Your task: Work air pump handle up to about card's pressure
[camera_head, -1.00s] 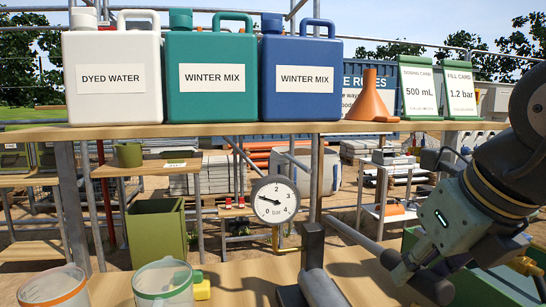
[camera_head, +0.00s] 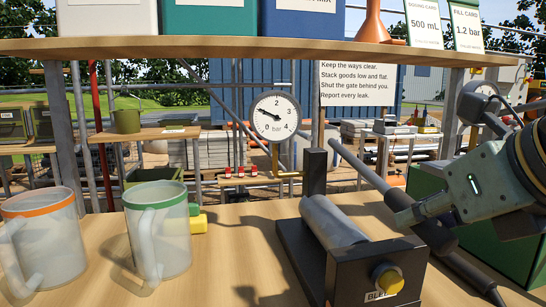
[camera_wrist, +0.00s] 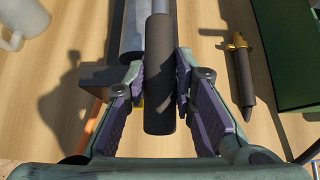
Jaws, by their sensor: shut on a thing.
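My gripper (camera_head: 408,212) is shut on the black grip; the wrist view shows the grip (camera_wrist: 160,75) between the two finger pads (camera_wrist: 160,92). The round gauge (camera_head: 277,117), marked 0 to 4 bar, has its needle pointing left, near 1. The fill card (camera_head: 468,26) on the shelf reads 1.2 bar.
Two clear jugs, orange-rimmed (camera_head: 43,240) and green-rimmed (camera_head: 158,235), stand at left. A green box (camera_head: 500,240) is close on the right. The shelf (camera_head: 220,46) crosses above. A dark tool with brass fittings (camera_wrist: 240,75) lies right of the grip.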

